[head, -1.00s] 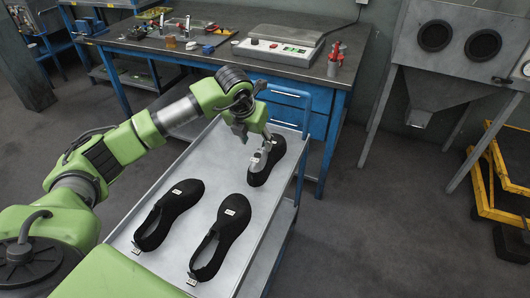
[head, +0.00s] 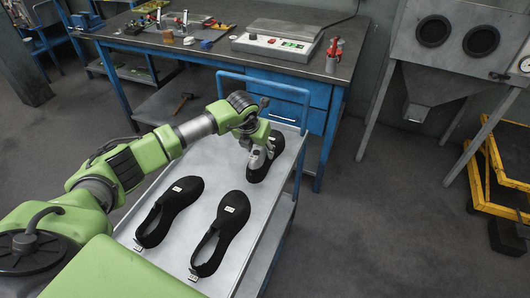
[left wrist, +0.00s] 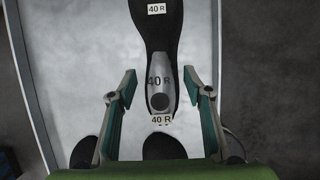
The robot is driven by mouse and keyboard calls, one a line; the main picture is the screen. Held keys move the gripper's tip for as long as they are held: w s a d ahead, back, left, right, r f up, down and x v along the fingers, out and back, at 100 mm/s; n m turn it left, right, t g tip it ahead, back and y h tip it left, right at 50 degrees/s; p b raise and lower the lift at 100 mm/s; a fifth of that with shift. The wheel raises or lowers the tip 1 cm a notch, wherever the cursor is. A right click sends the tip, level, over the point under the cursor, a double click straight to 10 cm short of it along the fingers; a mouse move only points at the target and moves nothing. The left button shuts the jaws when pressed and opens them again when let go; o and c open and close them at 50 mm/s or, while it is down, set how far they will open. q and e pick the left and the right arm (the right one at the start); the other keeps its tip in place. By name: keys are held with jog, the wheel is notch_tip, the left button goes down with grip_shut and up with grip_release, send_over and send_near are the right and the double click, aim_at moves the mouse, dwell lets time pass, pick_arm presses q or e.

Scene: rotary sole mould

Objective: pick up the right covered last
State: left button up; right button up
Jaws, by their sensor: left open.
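Three black covered lasts lie on the grey tray of a cart (head: 196,205). The back-right covered last (head: 258,172) is under my left gripper (head: 262,152). In the left wrist view this covered last (left wrist: 158,38) carries white tags reading "40 R", and its bare grey heel end is also marked "40 R". My left gripper (left wrist: 159,88) is open, with one finger on each side of the heel end and gaps on both sides. The other two are a left covered last (head: 168,211) and a front middle covered last (head: 220,233); their tags are too small to read. My right gripper is out of view.
A blue workbench (head: 160,48) with a control box (head: 275,45) and small tools stands behind the cart. A grey cabinet (head: 455,60) and a yellow frame (head: 485,190) are at right. The cart's blue handle (head: 304,120) rises near my gripper. The tray's right strip is clear.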

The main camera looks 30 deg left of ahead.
pick_arm(q)
grip_shut()
jog(key=shift+w+r, duration=0.2)
